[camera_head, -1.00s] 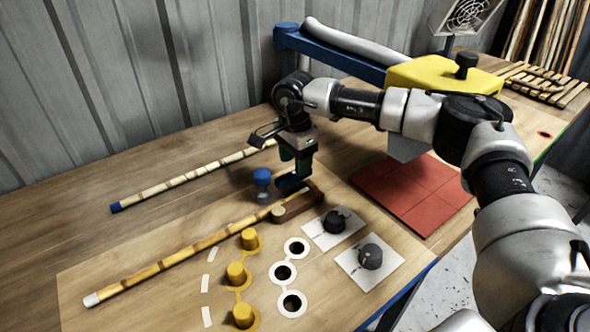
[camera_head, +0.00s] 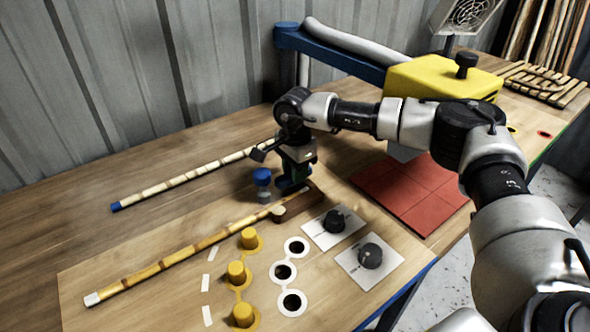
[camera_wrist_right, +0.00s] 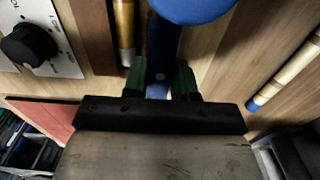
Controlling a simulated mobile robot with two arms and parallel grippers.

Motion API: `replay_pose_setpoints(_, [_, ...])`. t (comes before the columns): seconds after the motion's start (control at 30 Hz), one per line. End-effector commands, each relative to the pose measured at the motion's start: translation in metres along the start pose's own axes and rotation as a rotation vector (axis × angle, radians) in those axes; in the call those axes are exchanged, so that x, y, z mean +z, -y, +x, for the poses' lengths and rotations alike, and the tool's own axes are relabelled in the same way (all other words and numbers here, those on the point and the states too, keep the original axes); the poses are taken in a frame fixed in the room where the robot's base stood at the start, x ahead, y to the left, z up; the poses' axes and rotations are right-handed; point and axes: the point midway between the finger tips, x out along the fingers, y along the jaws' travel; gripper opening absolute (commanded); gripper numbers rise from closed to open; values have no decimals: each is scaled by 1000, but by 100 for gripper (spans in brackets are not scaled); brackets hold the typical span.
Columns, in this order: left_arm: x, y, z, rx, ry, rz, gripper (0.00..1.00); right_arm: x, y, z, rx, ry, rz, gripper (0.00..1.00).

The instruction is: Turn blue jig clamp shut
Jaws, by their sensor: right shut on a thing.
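The blue jig clamp has a round blue knob (camera_head: 262,176) on a grey post, standing on the wooden jig board. Its blue lever lies between the fingers of my right gripper (camera_head: 292,183). In the right wrist view the green fingertips of my right gripper (camera_wrist_right: 160,84) are shut on the blue lever (camera_wrist_right: 163,45), and the blue knob (camera_wrist_right: 193,8) shows at the top edge. A rattan pole (camera_head: 185,256) with a white end lies along the board, its far end beside the clamp. My left gripper is out of view.
Yellow pegs (camera_head: 236,272) and white-ringed holes (camera_head: 284,272) sit on the board's near side. Two black dials (camera_head: 370,256) are to the right, before a red tiled mat (camera_head: 405,192). A second pole (camera_head: 185,177) with a blue end lies behind. A yellow-and-blue machine (camera_head: 440,77) stands at the back.

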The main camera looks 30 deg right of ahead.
Motion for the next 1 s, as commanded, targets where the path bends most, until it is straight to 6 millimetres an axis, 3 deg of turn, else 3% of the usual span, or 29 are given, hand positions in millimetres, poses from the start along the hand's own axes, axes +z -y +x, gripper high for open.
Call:
replay_pose_setpoints(0.37, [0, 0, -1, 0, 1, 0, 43, 0, 0, -1, -1, 3, 112, 4])
replay_pose_setpoints(1.0, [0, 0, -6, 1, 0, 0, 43, 1, -2, -1, -1, 3, 688, 4])
